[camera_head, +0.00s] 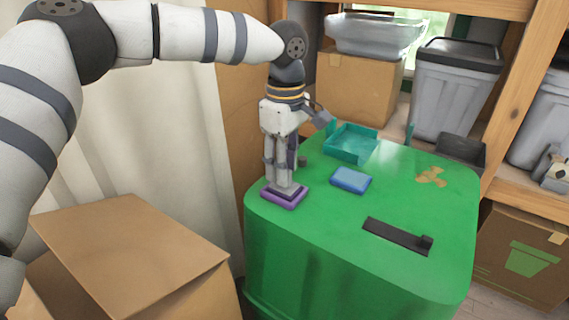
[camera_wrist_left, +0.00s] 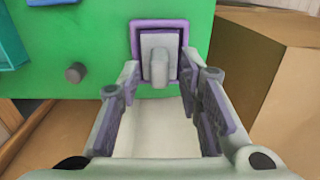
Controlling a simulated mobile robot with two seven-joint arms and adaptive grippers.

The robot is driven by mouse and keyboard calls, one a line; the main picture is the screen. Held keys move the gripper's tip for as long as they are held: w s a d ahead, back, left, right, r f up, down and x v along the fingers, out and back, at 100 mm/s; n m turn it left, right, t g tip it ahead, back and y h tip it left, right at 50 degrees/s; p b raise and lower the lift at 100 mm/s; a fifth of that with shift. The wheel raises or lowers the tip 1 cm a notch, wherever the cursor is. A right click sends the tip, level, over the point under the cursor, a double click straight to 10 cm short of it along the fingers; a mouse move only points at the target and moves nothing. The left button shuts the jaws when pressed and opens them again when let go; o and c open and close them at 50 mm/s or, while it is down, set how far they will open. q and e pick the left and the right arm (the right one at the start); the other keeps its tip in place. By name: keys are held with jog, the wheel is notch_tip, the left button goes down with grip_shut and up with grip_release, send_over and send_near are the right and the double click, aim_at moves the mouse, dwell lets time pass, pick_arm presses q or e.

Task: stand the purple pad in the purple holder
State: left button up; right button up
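A low purple block (camera_head: 284,196) with a darker stepped top lies at the near left edge of the green bin's top. In the left wrist view it is a purple square rim (camera_wrist_left: 133,40) around a darker, greyish middle, with a pale upright part at its centre. I cannot tell whether this is the pad, the holder or both together. No other purple thing shows. My left gripper (camera_head: 283,178) points down just over it, and in the left wrist view its fingers (camera_wrist_left: 170,82) are spread apart on either side. My right gripper is not in view.
A blue block (camera_head: 350,180), a teal tray (camera_head: 352,143) and a long black piece (camera_head: 398,236) lie on the green bin top (camera_head: 325,225). A tan mark or flat piece (camera_head: 431,177) is at right. A cardboard box (camera_head: 130,255) stands left, below the arm.

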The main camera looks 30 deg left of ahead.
pick_arm(q)
notch_tip(320, 180, up, 9)
dwell(0.6)
